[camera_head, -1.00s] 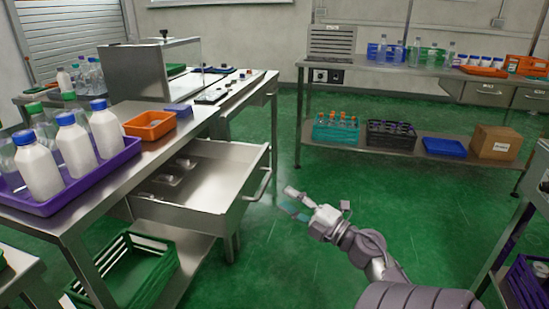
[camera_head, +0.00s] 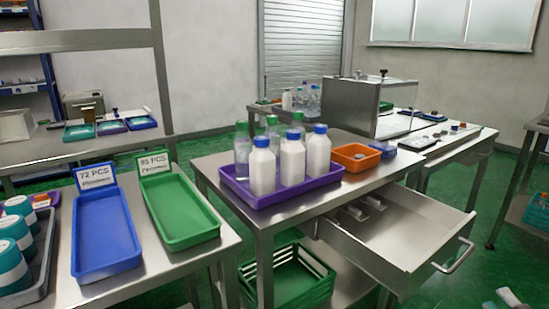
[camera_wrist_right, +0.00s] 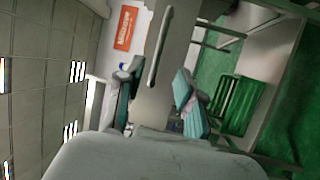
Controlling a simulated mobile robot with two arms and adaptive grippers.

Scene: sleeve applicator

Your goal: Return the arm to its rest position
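My right gripper (camera_head: 505,299) shows only in part at the bottom right edge of the head view, over the green floor. In the right wrist view its two fingers (camera_wrist_right: 157,90) stand apart with nothing seen between them. Beyond them is the steel front of the open drawer (camera_head: 393,235), whose bar handle (camera_wrist_right: 160,48) shows clear of the fingers. In the head view the gripper is apart from the drawer handle (camera_head: 455,257), below and to its right. My left gripper is in neither view.
A purple tray (camera_head: 235,190) with white and clear bottles stands on the steel bench, beside an orange bin (camera_head: 357,157). A blue tray (camera_head: 104,235) and a green tray (camera_head: 180,210) lie on the left table. A green crate (camera_head: 290,277) sits under the bench.

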